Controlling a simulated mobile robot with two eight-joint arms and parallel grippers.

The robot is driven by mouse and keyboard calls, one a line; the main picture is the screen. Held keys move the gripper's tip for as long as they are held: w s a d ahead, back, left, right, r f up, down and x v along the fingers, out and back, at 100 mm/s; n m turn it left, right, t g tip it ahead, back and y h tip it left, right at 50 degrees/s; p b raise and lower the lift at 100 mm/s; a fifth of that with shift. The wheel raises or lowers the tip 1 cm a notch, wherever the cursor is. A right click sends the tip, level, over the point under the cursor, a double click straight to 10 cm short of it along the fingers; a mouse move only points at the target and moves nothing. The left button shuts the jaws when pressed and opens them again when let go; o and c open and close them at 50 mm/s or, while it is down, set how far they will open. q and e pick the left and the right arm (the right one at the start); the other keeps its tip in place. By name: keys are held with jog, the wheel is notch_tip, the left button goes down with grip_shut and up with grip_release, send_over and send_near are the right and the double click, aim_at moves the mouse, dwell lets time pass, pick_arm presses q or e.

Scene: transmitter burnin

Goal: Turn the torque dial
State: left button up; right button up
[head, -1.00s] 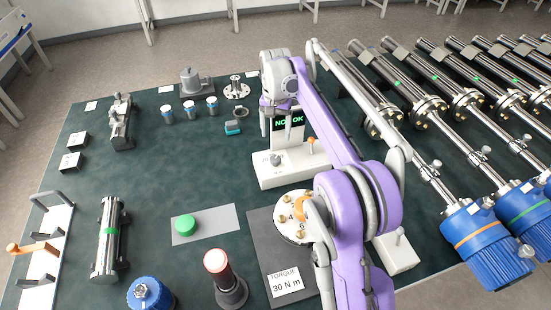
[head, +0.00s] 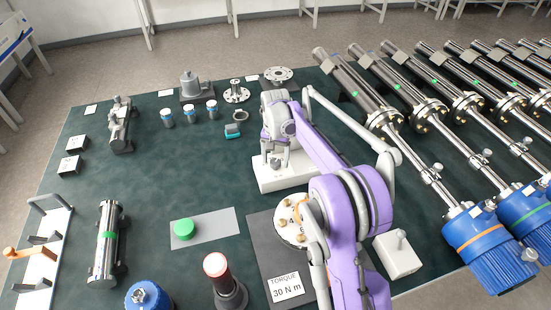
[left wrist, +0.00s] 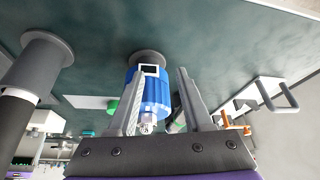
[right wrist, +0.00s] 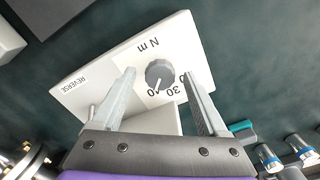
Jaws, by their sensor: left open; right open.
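The torque dial (right wrist: 160,73) is a round grey knob on a white box (right wrist: 80,82) with "N m" and number marks. In the right wrist view it lies between the fingertips of my open right gripper (right wrist: 158,72); I cannot tell whether they touch it. In the head view my right gripper (head: 276,160) is down over the white box (head: 290,182) and hides the dial. My left gripper (left wrist: 160,72) is open and empty in the left wrist view, with a blue-capped part (left wrist: 155,92) beyond it. The left gripper is outside the head view.
A "TORQUE 30 N m" card (head: 286,287) lies on a dark plate in front of the box. A green button (head: 184,229) and a red-topped post (head: 216,265) stand to the left. Long tubes with blue ends (head: 482,238) line the right. The mat's middle (head: 160,185) is clear.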

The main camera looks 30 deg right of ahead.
jog(key=shift+c, duration=0.2)
grip_shut()
jog(key=shift+n, duration=0.4)
jog(key=n, duration=0.3)
jog(key=shift+n, duration=0.4)
jog(key=n, duration=0.4)
jog(key=shift+p, duration=0.35)
jog(key=shift+o, duration=0.2)
grip_release()
